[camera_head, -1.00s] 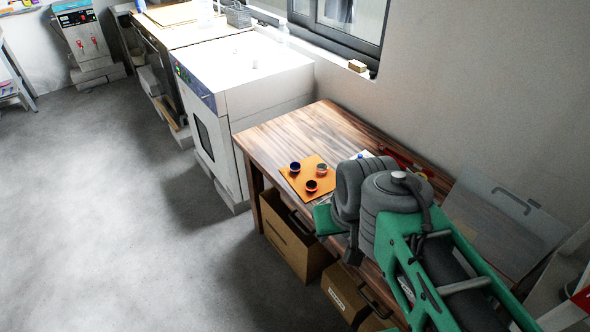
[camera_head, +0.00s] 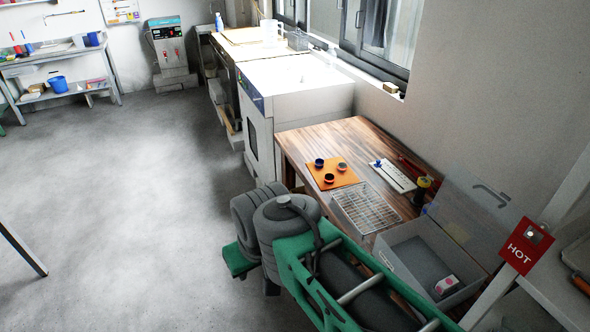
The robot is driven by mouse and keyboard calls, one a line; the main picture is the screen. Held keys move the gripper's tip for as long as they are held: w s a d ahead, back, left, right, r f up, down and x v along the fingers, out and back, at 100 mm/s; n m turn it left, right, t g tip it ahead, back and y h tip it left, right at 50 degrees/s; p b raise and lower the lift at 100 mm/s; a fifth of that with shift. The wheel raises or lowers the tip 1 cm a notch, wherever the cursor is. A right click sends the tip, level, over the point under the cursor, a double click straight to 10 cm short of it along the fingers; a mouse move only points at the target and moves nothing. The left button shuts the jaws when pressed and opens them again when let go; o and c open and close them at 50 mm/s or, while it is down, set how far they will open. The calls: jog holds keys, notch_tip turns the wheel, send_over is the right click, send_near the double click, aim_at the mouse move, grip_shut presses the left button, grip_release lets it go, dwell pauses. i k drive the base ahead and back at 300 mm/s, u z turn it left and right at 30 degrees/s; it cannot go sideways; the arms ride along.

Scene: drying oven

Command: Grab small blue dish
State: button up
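A small blue dish (camera_head: 319,163) stands at the back left of an orange mat (camera_head: 325,170) on the wooden table. Two other small dishes share the mat: a reddish one (camera_head: 342,167) to its right and a dark one with a reddish side (camera_head: 329,178) in front. My green and dark grey arm reaches up from the lower right, its bulky joints left of and in front of the table. My gripper's fingers do not show, so its state is hidden.
A white oven (camera_head: 300,98) stands behind the table. A red HOT sign (camera_head: 525,246) is at right. Floor at left is clear.

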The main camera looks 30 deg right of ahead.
aim_at(319, 162)
jog(key=u, duration=0.5)
jog(key=i, duration=2)
jog(key=z, duration=1.25)
jog(key=i, duration=0.7)
jog(key=z, duration=0.75)
